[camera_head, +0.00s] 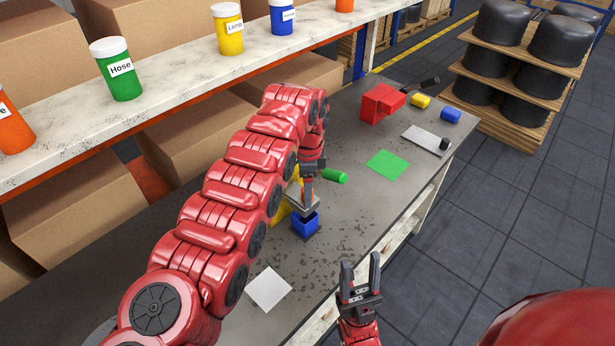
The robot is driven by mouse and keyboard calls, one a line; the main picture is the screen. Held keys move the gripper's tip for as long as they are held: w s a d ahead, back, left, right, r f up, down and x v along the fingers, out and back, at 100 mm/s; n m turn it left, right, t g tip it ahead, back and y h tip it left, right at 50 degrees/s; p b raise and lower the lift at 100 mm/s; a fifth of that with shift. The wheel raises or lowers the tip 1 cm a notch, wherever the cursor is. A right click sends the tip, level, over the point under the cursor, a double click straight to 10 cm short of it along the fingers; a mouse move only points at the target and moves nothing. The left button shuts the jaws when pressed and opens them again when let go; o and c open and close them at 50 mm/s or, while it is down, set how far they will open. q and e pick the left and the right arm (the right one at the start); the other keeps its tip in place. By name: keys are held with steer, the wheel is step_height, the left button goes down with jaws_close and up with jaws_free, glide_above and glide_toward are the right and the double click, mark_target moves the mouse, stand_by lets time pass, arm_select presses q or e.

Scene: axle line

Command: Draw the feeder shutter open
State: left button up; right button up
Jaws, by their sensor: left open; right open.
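I cannot tell for certain which part is the feeder shutter. A red block-shaped unit (377,103) with a black-ended handle (428,82) stands at the far end of the bench. In front of it lies a flat pale plate (423,138) with a black knob (444,144) at its right end. My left gripper (307,203) is open, pointing down over a blue box (306,228) and a grey piece beside it; its fingertips are partly hard to make out. My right gripper (361,272) is open and empty, fingers up, beside the bench's front edge.
A green cylinder (334,176) lies close to my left gripper. Yellow (420,100) and blue (451,115) cylinders are at the far end. A green square (388,164) and white square (269,289) mark the bench (346,218). A shelf (180,82) with labelled jars runs behind.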

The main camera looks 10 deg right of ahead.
arm_select(q)
steer(key=shift+s+f, duration=0.15)
steer(key=shift+f, duration=0.3)
steer(key=shift+c, duration=1.3)
jaws_close()
steer(key=s+d, duration=0.1)
steer(key=s+d+p, duration=0.1)
steer(key=shift+s, duration=0.3)
steer(key=shift+s+f, duration=0.1)
